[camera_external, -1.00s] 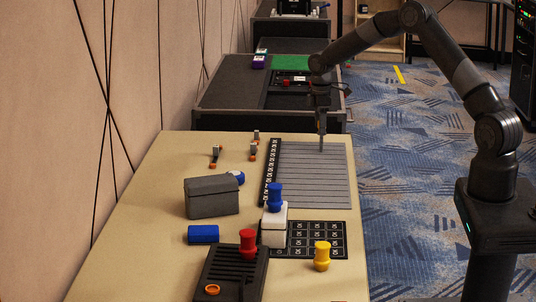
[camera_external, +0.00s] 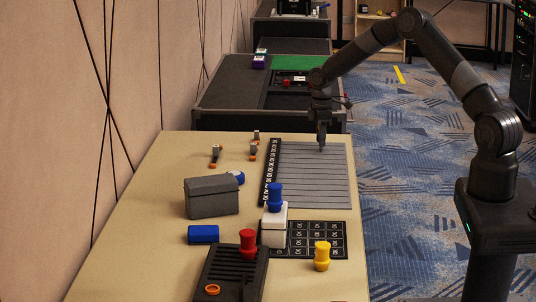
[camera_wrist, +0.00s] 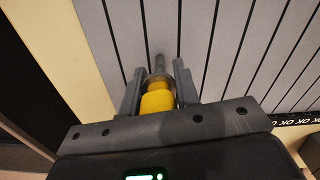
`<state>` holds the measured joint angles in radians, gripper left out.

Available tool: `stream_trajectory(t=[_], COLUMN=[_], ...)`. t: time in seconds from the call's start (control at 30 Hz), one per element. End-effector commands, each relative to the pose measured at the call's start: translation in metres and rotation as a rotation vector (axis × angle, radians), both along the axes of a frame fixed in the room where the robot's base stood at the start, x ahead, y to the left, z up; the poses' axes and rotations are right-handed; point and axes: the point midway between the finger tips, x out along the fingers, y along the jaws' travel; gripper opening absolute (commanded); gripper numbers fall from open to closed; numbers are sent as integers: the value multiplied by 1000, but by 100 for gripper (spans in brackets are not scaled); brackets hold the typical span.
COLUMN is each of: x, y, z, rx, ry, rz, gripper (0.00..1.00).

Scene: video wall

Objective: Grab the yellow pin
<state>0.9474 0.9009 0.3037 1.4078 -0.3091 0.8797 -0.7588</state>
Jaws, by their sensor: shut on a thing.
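My gripper (camera_external: 322,138) is at the far right part of the grey striped board (camera_external: 310,185), low over it. In the wrist view my gripper (camera_wrist: 159,88) has its two fingers on either side of a yellow pin (camera_wrist: 157,100) with a grey shaft pointing away from me. The fingers are shut on it. I cannot tell whether the shaft's tip touches the board. Another yellow piece, a larger peg-shaped one (camera_external: 322,256), stands upright at the near right of the table, well apart from my gripper.
A blue peg (camera_external: 275,197) stands on a white block (camera_external: 274,228), and a red peg (camera_external: 247,243) on a dark ribbed box (camera_external: 232,272). A grey box (camera_external: 212,198) and a blue block (camera_external: 203,234) are on the left. Small orange-ended pieces (camera_external: 215,157) stand behind.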

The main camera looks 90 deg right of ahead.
Motion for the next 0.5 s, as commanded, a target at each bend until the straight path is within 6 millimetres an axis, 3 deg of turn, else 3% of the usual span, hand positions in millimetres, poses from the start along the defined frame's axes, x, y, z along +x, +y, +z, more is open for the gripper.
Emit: stream_trajectory(t=[0.13,0.5], x=[0,0], y=[0,0], z=[0,8], rx=[0,-1], ry=[0,-1], rz=[0,0], gripper=[4,4])
